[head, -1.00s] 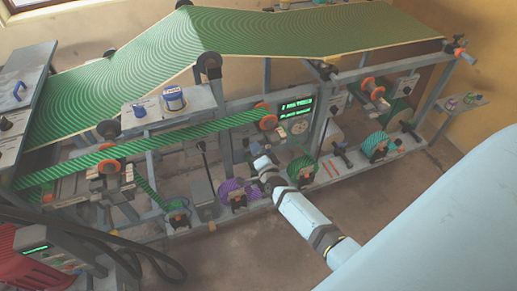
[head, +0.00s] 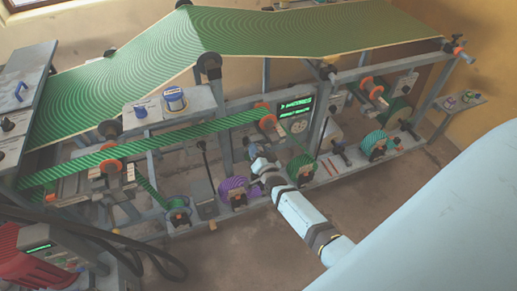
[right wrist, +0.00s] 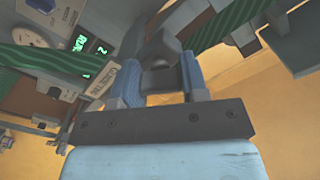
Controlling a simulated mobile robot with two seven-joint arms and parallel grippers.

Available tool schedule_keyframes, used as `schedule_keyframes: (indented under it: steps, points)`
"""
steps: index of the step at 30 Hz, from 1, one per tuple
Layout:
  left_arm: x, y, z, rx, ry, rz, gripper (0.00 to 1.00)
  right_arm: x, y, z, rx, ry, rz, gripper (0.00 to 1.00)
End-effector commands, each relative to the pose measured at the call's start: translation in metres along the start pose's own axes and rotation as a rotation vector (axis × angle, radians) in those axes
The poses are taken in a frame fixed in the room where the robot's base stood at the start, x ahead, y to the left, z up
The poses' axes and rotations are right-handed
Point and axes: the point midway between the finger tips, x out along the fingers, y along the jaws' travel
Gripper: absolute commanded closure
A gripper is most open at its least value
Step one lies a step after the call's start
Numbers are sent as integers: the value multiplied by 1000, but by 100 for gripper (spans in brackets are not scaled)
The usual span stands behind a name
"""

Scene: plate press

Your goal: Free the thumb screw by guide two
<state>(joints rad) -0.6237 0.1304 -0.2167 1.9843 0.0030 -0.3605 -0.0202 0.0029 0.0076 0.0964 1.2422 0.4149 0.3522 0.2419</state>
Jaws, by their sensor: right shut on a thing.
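My right gripper (head: 262,166) reaches in at the lower front of the press, between a purple-striped roll (head: 234,190) and a green-striped roll (head: 301,171). In the right wrist view its blue fingers (right wrist: 160,82) are shut on a dark grey knob (right wrist: 160,74), which looks like the thumb screw. The fingers and knob hide the far end of the screw, so I cannot tell how far it is turned. The guide number cannot be read. My left gripper is not in view.
A lit green display (head: 295,105) sits behind the gripper. Green striped web (head: 140,145) runs across the press frame. More rolls (head: 378,144) line the lower rail to the right. Dark hoses (head: 130,250) lie at the lower left. The floor in front is clear.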

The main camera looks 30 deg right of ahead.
Motion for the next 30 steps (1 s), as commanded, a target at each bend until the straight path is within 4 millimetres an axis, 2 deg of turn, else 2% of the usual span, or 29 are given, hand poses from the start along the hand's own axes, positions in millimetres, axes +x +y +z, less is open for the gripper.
schedule_keyframes:
  steps: [8, 9, 11, 12, 22, 26, 30]
  points:
    - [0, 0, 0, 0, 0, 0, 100, 0, 0, 1, 1, -1, 0, 83]
    - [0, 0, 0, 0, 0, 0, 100, 0, 0, 1, 1, -1, 0, 50]
    - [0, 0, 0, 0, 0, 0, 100, 0, 0, 1, 1, -1, 0, 37]
    - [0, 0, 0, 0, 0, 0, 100, 0, 0, 1, 1, -1, 0, 34]
    - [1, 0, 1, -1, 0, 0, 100, -6, 1, 1, 2, -2, 1, 34]
    - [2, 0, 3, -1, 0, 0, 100, -24, 2, 3, 2, -3, 2, 34]
    - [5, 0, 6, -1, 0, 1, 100, -56, 2, 3, 3, -3, 2, 34]
